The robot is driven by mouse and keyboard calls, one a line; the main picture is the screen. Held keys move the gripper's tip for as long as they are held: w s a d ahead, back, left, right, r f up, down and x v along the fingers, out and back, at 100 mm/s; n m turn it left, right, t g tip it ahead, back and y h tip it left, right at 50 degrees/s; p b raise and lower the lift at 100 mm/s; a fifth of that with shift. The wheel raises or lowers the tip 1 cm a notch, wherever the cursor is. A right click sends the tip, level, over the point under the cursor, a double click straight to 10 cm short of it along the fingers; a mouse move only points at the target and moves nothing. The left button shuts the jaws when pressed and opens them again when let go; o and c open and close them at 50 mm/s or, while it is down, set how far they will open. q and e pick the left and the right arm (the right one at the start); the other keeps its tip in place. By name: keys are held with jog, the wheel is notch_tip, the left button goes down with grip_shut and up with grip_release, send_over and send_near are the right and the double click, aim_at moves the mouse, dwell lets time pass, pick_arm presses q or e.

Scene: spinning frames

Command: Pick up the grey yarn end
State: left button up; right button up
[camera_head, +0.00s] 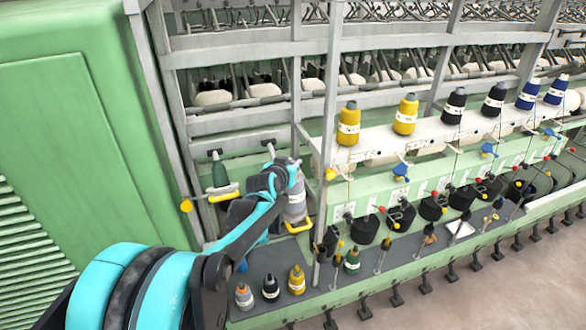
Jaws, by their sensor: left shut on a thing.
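A grey yarn cone (296,206) with a white band stands on a yellow-edged holder at the left end of the machine. My left gripper (290,168) is at the top of this cone, with its fingers shut. What it holds is the grey yarn end, too thin to make out at this size. The gripper and wrist cover the upper left part of the cone. My right gripper is not in view.
A dark green cone (219,171) stands left of my gripper. Yellow cones (348,124) and dark blue cones line the white rail. Small grey (244,296), black (270,287) and yellow (296,280) bobbins stand on the front ledge. A thin post (328,150) rises right of the gripper.

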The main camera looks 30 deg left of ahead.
pick_arm(q)
jog(key=shift+r, duration=0.1)
jog(key=shift+r, duration=0.45)
jog(key=r, duration=0.1)
jog(key=d+r+b, duration=0.1)
jog(key=r, duration=0.1)
jog(key=shift+r, duration=0.2)
jog(key=d+r+b, duration=0.1)
jog(key=d+r, duration=0.5)
jog(key=d, duration=0.4)
jog(key=shift+s+d+r, duration=0.3)
jog(key=shift+s+d, duration=0.05)
jog(key=shift+d, duration=0.05)
jog(key=shift+f, duration=0.1)
